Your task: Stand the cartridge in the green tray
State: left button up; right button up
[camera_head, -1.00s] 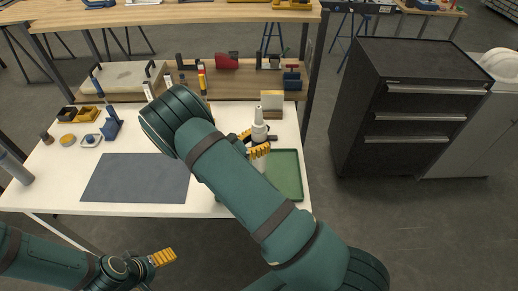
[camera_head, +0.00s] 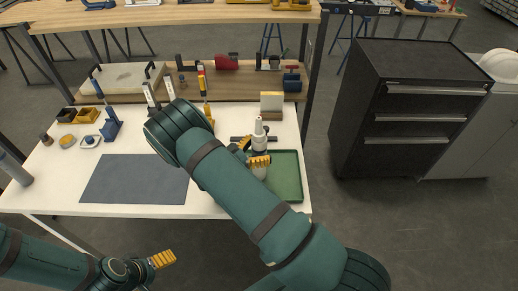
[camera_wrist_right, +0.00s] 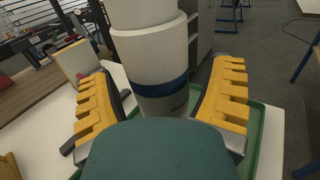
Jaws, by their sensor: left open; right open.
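The cartridge (camera_head: 259,131) is white with a narrow nozzle and stands upright at the left part of the green tray (camera_head: 287,172). In the right wrist view the cartridge (camera_wrist_right: 150,50) shows a dark blue band, and its base is hidden. My right gripper (camera_head: 252,152) is open, with one yellow finger on each side of the cartridge. In the right wrist view the fingers (camera_wrist_right: 163,103) look apart from its sides. The tray's rim (camera_wrist_right: 268,140) shows beyond the right finger. My left gripper (camera_head: 155,263) is open and empty, low in front of the table.
A dark grey mat (camera_head: 135,180) lies left of my right arm. A block with a pale face (camera_head: 272,103) stands behind the tray. A black drawer cabinet (camera_head: 405,105) stands to the right of the table.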

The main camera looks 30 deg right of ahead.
jog(key=shift+r, duration=0.15)
jog(key=a, duration=1.2)
jog(key=shift+s+b, duration=0.25)
jog(key=shift+b, duration=0.1)
